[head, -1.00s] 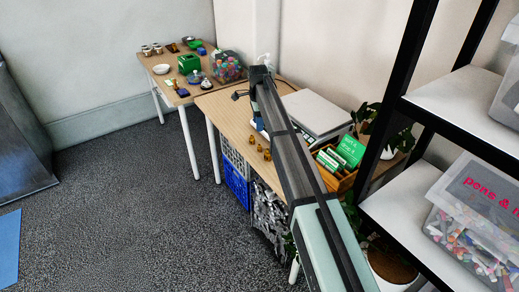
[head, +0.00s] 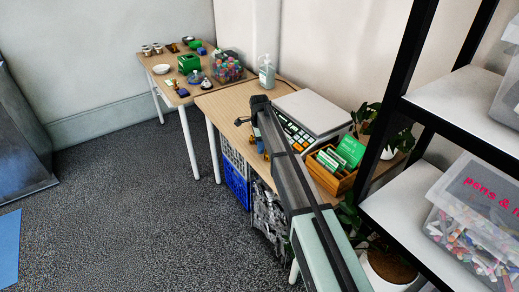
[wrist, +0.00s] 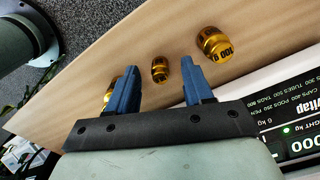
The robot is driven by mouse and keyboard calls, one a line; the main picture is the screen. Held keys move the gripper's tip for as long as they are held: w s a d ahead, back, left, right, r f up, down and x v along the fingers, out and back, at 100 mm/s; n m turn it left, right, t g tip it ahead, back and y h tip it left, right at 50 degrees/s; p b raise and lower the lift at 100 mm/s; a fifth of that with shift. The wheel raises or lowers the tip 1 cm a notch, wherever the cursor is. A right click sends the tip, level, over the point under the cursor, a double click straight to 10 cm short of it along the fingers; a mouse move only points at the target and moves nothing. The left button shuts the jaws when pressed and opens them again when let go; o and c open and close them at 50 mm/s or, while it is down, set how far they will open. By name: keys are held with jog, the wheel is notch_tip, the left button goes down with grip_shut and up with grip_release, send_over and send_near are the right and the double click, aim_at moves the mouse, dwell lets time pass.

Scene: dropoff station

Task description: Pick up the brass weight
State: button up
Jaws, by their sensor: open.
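In the wrist view, several brass weights stand on the wooden table. The largest, marked 100 g (wrist: 213,43), is beyond my right finger. A smaller brass weight (wrist: 160,69) shows between the fingertips, farther off. Another brass weight (wrist: 108,92) is partly hidden behind my left finger. My gripper (wrist: 162,78) has two blue fingers spread apart with nothing held between them. In the head view, my arm covers most of the weights, and only a bit of brass shows beside it.
The scale (head: 312,112) with its keypad stands right beside the weights. A wooden box of green cards (head: 338,165) and a pump bottle (head: 266,72) are also on the table (head: 222,103).

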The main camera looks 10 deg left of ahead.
jog(key=shift+f, duration=0.45)
jog(key=shift+c, duration=0.2)
grip_shut()
